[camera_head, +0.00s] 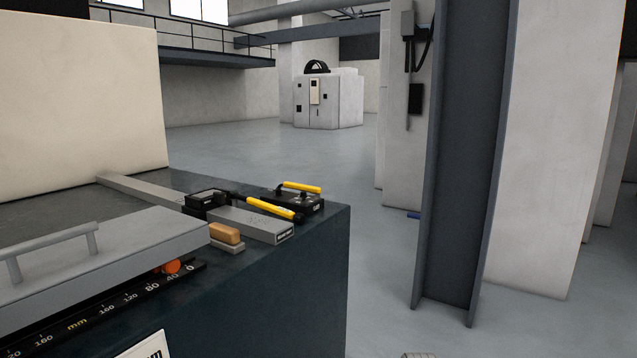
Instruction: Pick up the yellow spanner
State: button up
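Two long yellow pieces lie at the far right corner of a dark machine bench. The nearer yellow bar (270,208) lies slanted over a light grey block, with a dark part at its right end. The farther yellow bar (301,187) sits over a black box-like fixture (308,205). From here I cannot tell for sure which one is the yellow spanner. My gripper is not recognisable in this view; only a small light grey bit shows at the bottom edge, and I cannot tell what it is.
The dark bench (300,275) ends at the right, with open floor (385,300) beyond. A grey plate with a bar handle (50,240), an orange-brown block (225,233) and a black millimetre scale (110,312) are nearer. A steel column (462,150) stands right.

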aim_at(300, 187)
jog(key=z, duration=0.05)
jog(key=i, duration=1.05)
jog(key=u, duration=0.3)
